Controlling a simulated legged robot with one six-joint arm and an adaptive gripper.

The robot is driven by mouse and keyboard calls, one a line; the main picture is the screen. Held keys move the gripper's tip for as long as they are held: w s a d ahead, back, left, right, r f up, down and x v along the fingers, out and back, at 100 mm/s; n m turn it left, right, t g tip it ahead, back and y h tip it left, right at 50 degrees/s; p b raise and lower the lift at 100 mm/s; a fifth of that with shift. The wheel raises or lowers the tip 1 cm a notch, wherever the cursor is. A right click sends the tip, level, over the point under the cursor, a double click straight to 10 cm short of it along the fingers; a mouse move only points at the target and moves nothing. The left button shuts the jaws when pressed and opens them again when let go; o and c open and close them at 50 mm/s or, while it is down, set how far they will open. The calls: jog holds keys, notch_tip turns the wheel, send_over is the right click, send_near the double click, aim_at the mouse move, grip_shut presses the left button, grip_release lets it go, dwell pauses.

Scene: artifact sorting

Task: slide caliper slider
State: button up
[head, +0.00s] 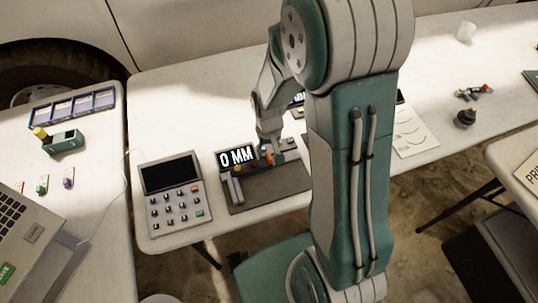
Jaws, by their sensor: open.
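The caliper (227,190) lies on a dark mat (266,192) on the white table, in the middle of the head view. Its display (236,156) reads "0 MM". A small orange piece and a yellow piece show along it next to my gripper. My gripper (272,150) points down over the right part of the caliper, close to the orange piece. It is open. Whether its fingers touch the slider cannot be told at this size. My arm hides the mat's right side and part of the caliper.
A keypad device (173,194) stands just left of the mat. A laptop (28,232), a green device (63,141) and a blue tray (73,107) are on the left table. Paper sheets (414,133) and a dark flask (464,118) lie to the right. The table's front edge is near.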

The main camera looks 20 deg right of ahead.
aim_at(269, 155)
jog(key=shift+f, duration=2.05)
grip_shut()
